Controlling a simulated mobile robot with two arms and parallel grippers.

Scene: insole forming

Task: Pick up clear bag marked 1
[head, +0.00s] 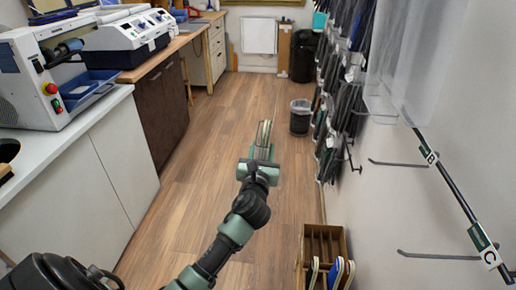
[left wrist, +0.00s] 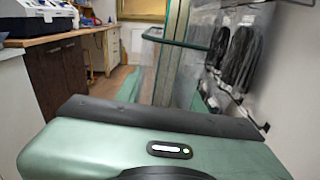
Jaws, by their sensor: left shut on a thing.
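My left gripper (head: 263,140) is held out over the open floor in the head view, fingers pointing away from me. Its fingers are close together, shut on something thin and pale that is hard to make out. In the left wrist view, the gripper (left wrist: 176,60) stands upright with a see-through sheet beside it, which looks like a clear bag (left wrist: 208,62). No number 1 can be read on it. Other clear bags (head: 412,50) hang on the right wall in the head view, above rods tagged B and C. My right gripper is out of view.
A white counter (head: 60,150) with machines runs along the left. Dark pieces (head: 335,85) hang on the right wall, with empty hooks (head: 400,163) nearer me. A wooden box (head: 308,240) and a bin (head: 300,122) stand on the floor at the right. The middle floor is clear.

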